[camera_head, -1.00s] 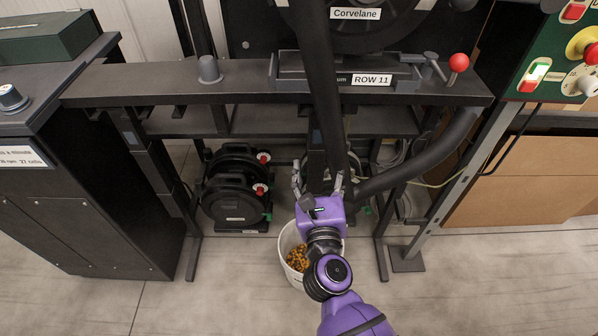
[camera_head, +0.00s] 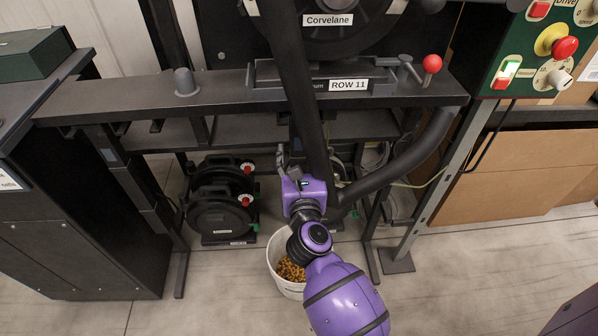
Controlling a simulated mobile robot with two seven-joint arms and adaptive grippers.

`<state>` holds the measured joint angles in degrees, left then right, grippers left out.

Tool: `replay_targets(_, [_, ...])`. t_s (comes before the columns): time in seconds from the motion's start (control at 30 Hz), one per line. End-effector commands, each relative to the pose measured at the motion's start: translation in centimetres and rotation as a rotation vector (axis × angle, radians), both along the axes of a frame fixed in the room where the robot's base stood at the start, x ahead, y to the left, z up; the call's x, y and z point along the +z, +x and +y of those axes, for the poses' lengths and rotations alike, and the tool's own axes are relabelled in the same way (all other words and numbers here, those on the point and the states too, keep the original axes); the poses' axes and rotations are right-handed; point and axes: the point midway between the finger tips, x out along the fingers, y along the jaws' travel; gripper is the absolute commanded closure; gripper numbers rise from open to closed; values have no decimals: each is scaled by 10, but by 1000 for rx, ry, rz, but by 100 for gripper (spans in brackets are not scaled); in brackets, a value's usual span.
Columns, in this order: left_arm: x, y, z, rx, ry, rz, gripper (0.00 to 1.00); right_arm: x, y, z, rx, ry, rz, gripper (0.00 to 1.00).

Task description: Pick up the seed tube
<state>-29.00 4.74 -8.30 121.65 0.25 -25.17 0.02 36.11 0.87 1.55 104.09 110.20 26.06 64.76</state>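A thick black tube (camera_head: 303,90) slants down from the machine in front of the row unit marked ROW 11. A second black tube (camera_head: 425,158) curves in from the right and meets it low down. I cannot tell which one is the seed tube. My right gripper (camera_head: 294,157), on the purple arm, points up under the machine, beside and partly behind the slanting tube's lower part. One grey finger shows left of the tube; the other is hard to make out, so its opening is unclear. My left gripper is not in view.
A white bucket (camera_head: 277,251) of yellow-brown seeds stands on the floor below my arm. Black round units (camera_head: 221,212) stand left of it. The dark frame beam (camera_head: 225,95) crosses above. A metal leg (camera_head: 436,195) and cardboard (camera_head: 500,185) are at right.

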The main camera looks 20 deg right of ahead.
Motion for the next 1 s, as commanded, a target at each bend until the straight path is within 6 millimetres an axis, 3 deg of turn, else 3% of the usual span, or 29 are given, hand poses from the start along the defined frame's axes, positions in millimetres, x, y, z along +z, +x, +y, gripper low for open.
replay_targets(0.07, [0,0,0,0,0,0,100,0,0,0,0,0,0,46])
replay_targets(0.47, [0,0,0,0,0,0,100,0,0,0,1,-1,0,99])
replay_targets(1.0, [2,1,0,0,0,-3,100,3,0,2,1,-1,-2,100])
